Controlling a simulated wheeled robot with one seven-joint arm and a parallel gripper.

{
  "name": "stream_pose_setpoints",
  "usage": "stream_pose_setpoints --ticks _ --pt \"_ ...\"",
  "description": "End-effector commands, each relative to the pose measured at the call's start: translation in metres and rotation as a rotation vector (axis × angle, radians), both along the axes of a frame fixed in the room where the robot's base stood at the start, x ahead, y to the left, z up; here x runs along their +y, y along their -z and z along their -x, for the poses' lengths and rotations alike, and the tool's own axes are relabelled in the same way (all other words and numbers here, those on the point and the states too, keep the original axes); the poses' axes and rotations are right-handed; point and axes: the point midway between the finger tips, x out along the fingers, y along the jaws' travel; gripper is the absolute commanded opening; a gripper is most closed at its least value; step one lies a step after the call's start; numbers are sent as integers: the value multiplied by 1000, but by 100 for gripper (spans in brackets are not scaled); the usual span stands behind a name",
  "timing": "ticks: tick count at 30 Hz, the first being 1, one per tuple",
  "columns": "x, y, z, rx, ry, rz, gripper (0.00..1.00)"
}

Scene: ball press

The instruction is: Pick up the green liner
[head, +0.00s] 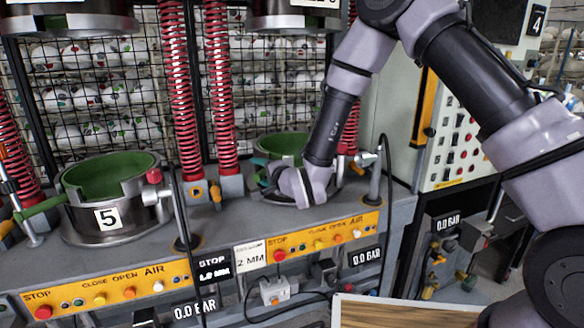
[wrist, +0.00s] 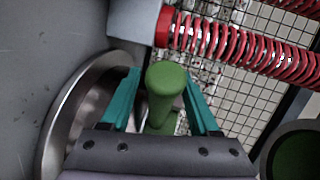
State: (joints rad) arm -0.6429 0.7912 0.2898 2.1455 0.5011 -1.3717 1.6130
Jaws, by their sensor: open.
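A green liner (head: 283,144) sits in the right-hand press mould, partly hidden behind my arm. My gripper (head: 268,180) is low at the front left of that mould, above the grey bench. In the wrist view, a rounded green handle (wrist: 166,78) stands between the two teal fingers of my gripper (wrist: 161,76). The fingers are apart, one on each side of the handle, and whether either touches it cannot be told. Another green liner (head: 110,178) sits in the left mould marked 5, with a green handle sticking out to its left.
Red coil springs (head: 178,90) rise behind the moulds, in front of a wire mesh with balls behind. A metal post (head: 375,178) stands right of my gripper. A yellow button strip (head: 320,237) runs along the bench front. Upper press parts hang above.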

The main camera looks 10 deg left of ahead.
Motion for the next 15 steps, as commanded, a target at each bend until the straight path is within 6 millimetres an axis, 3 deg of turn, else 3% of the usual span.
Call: stream_pose_setpoints --ticks 6,7,9,12,15 --pt "1 0 -1 0 0 0 62" --pt "1 0 -1 0 0 0 58" --pt "1 0 -1 0 0 0 31" --pt "1 0 -1 0 1 0 0" --pt "1 0 -1 0 1 0 0"
